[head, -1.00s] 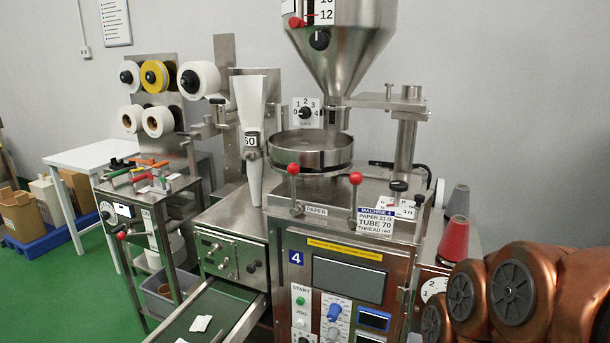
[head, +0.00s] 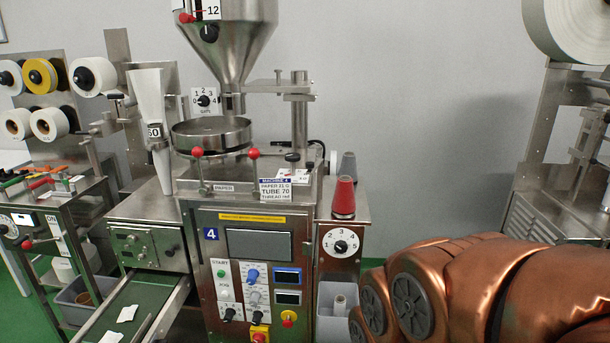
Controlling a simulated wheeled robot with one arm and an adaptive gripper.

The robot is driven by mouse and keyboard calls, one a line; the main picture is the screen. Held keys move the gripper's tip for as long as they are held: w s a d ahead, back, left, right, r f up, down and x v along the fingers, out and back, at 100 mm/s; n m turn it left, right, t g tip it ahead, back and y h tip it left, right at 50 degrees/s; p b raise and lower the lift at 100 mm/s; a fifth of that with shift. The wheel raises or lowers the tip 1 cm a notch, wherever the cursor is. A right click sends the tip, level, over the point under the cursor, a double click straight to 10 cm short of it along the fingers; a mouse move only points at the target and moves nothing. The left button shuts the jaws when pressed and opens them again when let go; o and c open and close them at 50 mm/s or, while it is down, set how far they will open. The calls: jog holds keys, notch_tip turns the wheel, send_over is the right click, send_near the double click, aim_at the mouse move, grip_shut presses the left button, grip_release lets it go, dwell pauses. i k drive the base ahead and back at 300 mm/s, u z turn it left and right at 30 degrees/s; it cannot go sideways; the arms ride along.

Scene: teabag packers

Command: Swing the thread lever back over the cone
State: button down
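A red thread cone (head: 343,198) stands upright on the right side shelf of machine 4. A grey cone (head: 348,166) stands just behind it. I cannot clearly make out a thread lever beside the cones. Two levers with red ball knobs, a left one (head: 198,153) and a right one (head: 254,154), stand upright at the front of the machine top. My gripper is not in view; only my copper arm shows at the lower right, in front of and to the right of the cones.
A numbered dial (head: 341,246) sits on the panel below the cones. A grey bin (head: 338,310) stands on the floor beneath it. Another machine (head: 556,160) with a large white roll (head: 568,28) stands at the right. Open space lies between the two machines.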

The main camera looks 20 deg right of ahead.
aim_at(311, 166)
jog(key=z, duration=0.35)
jog(key=i, duration=0.5)
jog(key=u, duration=1.95)
